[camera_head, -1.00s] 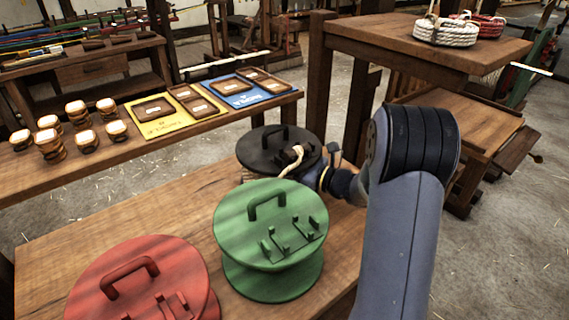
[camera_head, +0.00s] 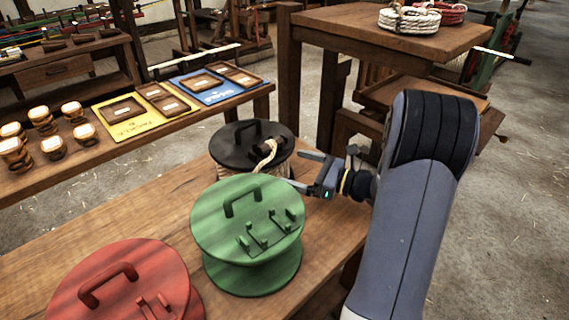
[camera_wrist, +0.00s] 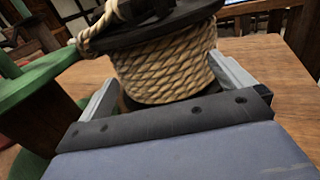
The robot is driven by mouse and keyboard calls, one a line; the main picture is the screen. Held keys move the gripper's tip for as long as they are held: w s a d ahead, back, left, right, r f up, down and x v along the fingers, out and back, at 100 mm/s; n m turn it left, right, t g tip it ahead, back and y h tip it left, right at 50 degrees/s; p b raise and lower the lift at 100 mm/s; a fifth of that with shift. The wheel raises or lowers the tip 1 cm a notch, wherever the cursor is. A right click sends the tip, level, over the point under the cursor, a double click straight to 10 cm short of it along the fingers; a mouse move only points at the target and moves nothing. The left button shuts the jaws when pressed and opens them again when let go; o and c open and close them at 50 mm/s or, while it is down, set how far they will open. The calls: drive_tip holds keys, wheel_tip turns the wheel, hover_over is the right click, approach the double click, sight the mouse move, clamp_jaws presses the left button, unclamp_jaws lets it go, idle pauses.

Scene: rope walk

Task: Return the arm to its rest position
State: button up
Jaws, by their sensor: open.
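My arm reaches in from the right in the head view, and my gripper (camera_head: 303,171) is open beside the black spool, on its right. The black spool (camera_head: 236,150) has a handle on its lid and tan rope wound on its core, with a rope end looped over the lid. In the wrist view the rope winding (camera_wrist: 170,68) shows between and beyond my two spread fingers; whether they touch it cannot be told. The green spool (camera_head: 225,215) stands in front of the black one, close to the fingers.
A red spool (camera_head: 115,285) stands at the front left of the wooden table (camera_head: 150,205). A shelf behind holds several small rope pieces (camera_head: 42,120), a yellow board (camera_head: 125,127) and a blue board (camera_head: 205,95). A taller table (camera_head: 450,35) with rope coils stands behind my arm.

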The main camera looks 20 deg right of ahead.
sight(259, 157)
drive_tip(key=shift+s+d, duration=0.2)
drive_tip(key=shift+d, duration=0.05)
drive_tip(key=shift+a, duration=0.1)
drive_tip(key=x, duration=1.2)
drive_tip(key=shift+b, duration=0.35)
drive_tip(key=shift+f, duration=0.1)
idle(0.7)
